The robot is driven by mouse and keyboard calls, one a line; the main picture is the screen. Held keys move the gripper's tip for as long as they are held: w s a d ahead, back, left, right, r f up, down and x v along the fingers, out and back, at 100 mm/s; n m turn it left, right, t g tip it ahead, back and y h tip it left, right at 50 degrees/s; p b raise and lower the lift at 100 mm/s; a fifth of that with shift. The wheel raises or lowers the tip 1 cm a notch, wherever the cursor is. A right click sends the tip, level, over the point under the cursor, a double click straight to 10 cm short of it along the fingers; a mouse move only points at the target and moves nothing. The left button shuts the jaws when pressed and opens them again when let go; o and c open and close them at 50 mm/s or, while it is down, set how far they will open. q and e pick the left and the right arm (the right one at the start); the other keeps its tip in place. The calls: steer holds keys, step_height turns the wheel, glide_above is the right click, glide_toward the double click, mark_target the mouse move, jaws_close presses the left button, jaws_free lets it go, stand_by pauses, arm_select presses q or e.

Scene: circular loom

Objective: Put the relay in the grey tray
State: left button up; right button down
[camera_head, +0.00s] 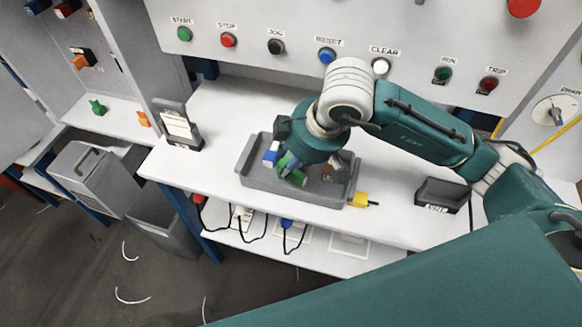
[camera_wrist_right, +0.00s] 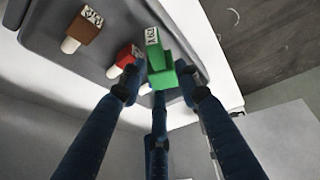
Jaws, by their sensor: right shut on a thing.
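The relay, a green block with a white label (camera_wrist_right: 158,62), is held between the fingers of my right gripper (camera_wrist_right: 159,84). In the head view the green relay (camera_head: 291,168) shows below my right gripper (camera_head: 296,160), over the grey tray (camera_head: 262,187). I cannot tell whether the relay touches the tray floor. The wrist view shows the tray (camera_wrist_right: 50,25) behind it, with the relay near the tray's edge. The gripper and wrist hide part of the tray. My left gripper is not in view.
In the tray are a brown piece (camera_wrist_right: 84,27), a red piece (camera_wrist_right: 126,56) and a blue piece with white (camera_head: 270,154). A yellow-handled tool (camera_head: 360,199) lies right of the tray. The button panel (camera_head: 290,40) rises behind.

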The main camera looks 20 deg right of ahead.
step_height(320, 180, down, 3)
steer(key=shift+f, duration=0.15)
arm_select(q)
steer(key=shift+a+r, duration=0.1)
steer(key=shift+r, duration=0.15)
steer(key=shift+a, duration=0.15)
arm_select(e)
steer(key=shift+f, duration=0.25)
steer(key=c, duration=1.5)
jaws_free()
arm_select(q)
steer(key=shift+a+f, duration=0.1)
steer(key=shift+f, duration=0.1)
arm_select(e)
steer(key=shift+r, duration=0.1)
steer(key=shift+r+p, duration=0.3)
arm_select(q)
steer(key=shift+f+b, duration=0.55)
steer(key=shift+b, duration=0.3)
arm_select(e)
steer(key=v, duration=1.1)
steer(key=shift+s+d+r, duration=0.15)
steer(key=shift+d+r, duration=0.05)
steer(key=shift+r, duration=0.1)
